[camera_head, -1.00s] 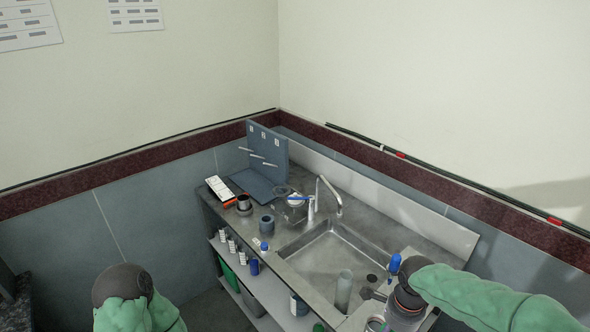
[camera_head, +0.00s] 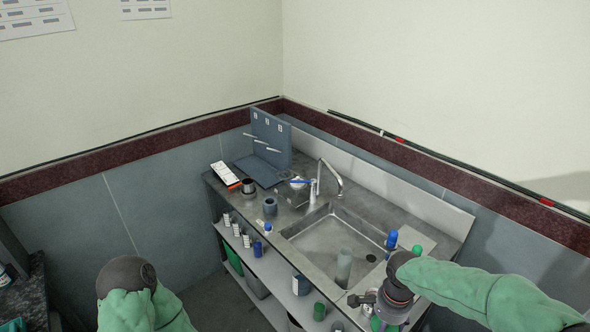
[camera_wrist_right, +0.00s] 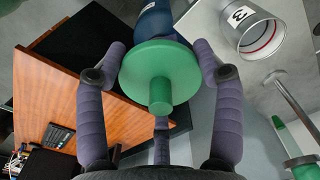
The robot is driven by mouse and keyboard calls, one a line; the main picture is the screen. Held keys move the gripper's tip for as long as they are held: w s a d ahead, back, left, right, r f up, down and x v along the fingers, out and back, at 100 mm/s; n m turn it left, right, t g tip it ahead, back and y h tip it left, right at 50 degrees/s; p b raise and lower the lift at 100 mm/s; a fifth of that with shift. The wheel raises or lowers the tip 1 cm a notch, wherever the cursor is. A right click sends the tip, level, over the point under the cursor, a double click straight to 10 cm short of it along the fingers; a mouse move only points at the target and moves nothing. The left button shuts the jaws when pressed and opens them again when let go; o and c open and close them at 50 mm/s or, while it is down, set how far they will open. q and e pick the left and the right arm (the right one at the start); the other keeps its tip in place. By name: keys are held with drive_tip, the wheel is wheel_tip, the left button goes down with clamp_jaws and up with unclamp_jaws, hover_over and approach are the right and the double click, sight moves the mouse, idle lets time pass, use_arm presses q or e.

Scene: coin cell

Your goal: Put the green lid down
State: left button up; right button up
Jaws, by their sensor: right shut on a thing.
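The green lid (camera_wrist_right: 160,75), a round disc with a knob, is in the middle of the right wrist view with its knob toward the camera. My right gripper (camera_wrist_right: 161,58) is shut on it, with fingers at its left and right edges. A dark blue object (camera_wrist_right: 155,22) shows just behind the lid; I cannot tell whether they touch. In the head view my right gripper (camera_head: 362,300) is over the near right end of the sink counter. The lid is hard to make out there. My left arm shows at the lower left, but its gripper is out of frame.
An open silver container (camera_wrist_right: 248,32) with a red inner ring is at the upper right of the wrist view. The sink (camera_head: 330,245), a grey cylinder (camera_head: 343,268), a blue-topped item (camera_head: 391,239) and a green-topped item (camera_head: 417,250) are near my right arm. A wooden desk (camera_wrist_right: 85,100) shows too.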

drive_tip(key=w+a+f+n+b, duration=0.2)
drive_tip(key=w+a+f+n, duration=0.2)
drive_tip(key=f+n, duration=0.5)
drive_tip(key=shift+a+n, duration=0.4)
drive_tip(key=shift+n, duration=1.7)
drive_tip(key=shift+f, duration=0.1)
